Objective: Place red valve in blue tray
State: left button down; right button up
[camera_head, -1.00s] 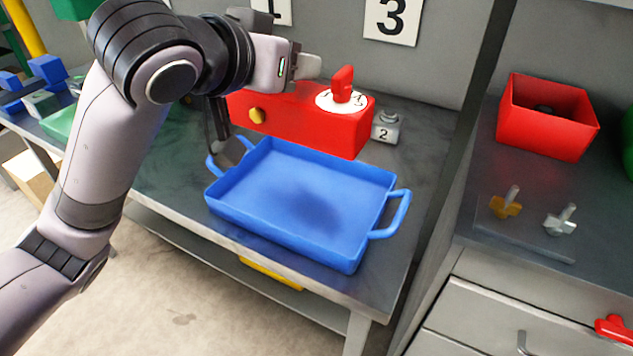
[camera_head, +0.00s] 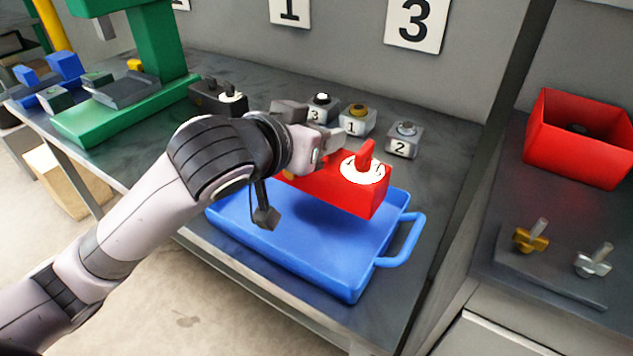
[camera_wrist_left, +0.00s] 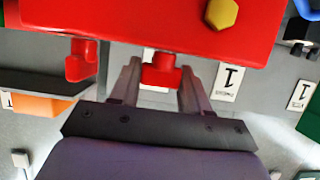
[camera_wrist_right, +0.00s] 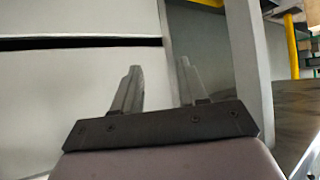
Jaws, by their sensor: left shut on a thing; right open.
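The red valve (camera_head: 345,192) is a red block with a white dial and a red knob on top. My left gripper (camera_head: 328,142) is shut on it; in the left wrist view the fingers (camera_wrist_left: 160,80) stand either side of a small red knob on the block (camera_wrist_left: 130,22), near a yellow hex part. The blue tray (camera_head: 290,262) lies on the grey table. The valve hangs over the tray's back half, with a shadow below it; the arm hides part of both. My right gripper (camera_wrist_right: 158,88) is open and empty in the right wrist view.
Small grey numbered blocks (camera_head: 403,140) stand behind the tray. A green press (camera_head: 120,105) stands at the left. On the right bench are a red bin (camera_head: 578,140) and two wing-shaped pieces (camera_head: 530,238). The tray's front floor is clear.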

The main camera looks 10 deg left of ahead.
aim_at(317, 180)
pick_arm(q)
jog(key=shift+f+b, duration=0.4)
jog(key=shift+f, duration=3.8)
jog(key=c, duration=0.5)
grip_release()
jog(key=shift+f, duration=0.3)
jog(key=shift+r, duration=0.2)
jog(key=v, duration=0.8)
jog(key=shift+s+a, duration=0.15)
jog(key=shift+s, duration=0.2)
jog(key=shift+p+v, duration=1.65)
jog(key=shift+p, duration=0.6)
